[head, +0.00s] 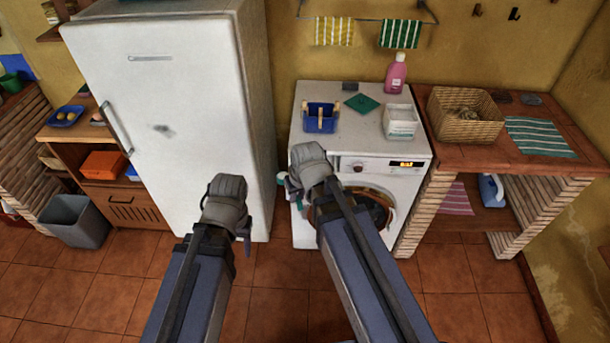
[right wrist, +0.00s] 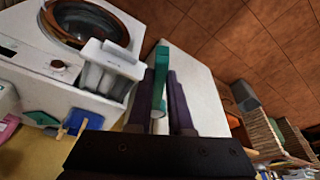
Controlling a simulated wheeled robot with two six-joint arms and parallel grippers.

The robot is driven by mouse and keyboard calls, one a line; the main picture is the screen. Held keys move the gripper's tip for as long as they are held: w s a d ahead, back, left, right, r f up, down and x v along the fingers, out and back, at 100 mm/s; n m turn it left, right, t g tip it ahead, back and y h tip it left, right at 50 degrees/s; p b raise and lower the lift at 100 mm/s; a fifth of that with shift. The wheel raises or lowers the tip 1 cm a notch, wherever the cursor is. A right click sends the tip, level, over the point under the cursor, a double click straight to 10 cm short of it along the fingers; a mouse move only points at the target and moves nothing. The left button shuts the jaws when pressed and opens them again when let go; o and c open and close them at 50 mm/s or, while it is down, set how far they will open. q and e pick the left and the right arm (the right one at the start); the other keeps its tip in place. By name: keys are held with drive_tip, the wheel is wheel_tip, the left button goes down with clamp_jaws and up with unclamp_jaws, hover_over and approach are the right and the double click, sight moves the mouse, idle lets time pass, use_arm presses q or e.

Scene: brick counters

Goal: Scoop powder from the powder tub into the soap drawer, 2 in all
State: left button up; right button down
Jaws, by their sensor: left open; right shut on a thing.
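My right gripper (head: 308,165) is shut on a teal scoop (right wrist: 158,88), in front of the washing machine's left side. In the right wrist view the scoop lies between the dark fingers (right wrist: 165,100), just beside the pulled-out soap drawer (right wrist: 98,76), whose compartments show. I cannot tell whether the scoop holds powder. In the head view my right gripper mostly hides the drawer. A white open tub (head: 400,130), likely the powder tub, stands on the machine top at the right. My left gripper (head: 227,190) is open and empty before the fridge.
The washing machine (head: 392,168) also carries a blue peg caddy (head: 321,118), a green cloth (head: 362,103) and a pink bottle (head: 396,74). The white fridge (head: 170,110) stands close on the left. A wicker basket (head: 463,120) sits on the counter at right. The floor (head: 270,290) in front is clear.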

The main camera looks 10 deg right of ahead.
drive_tip(key=shift+s+a+f, duration=0.15)
drive_tip(key=shift+a+f, duration=0.1)
drive_tip(key=shift+f, duration=0.25)
use_arm(q)
wheel_tip(320, 180, down, 7)
drive_tip(key=a+b, duration=0.1)
drive_tip(key=b, duration=0.5)
drive_tip(key=shift+s, duration=0.35)
use_arm(e)
drive_tip(key=w+d+f+m+h, duration=0.1)
drive_tip(key=w+d+f+m, duration=0.1)
drive_tip(key=w+d, duration=0.3)
drive_tip(key=w+d+f+m+t+h, duration=0.1)
drive_tip(key=w+d+f+m, duration=0.2)
drive_tip(key=w, duration=0.8)
drive_tip(key=shift+w+d+m, duration=0.2)
drive_tip(key=shift+d+m, duration=0.1)
drive_tip(key=shift+d, duration=0.7)
drive_tip(key=shift+f, duration=0.1)
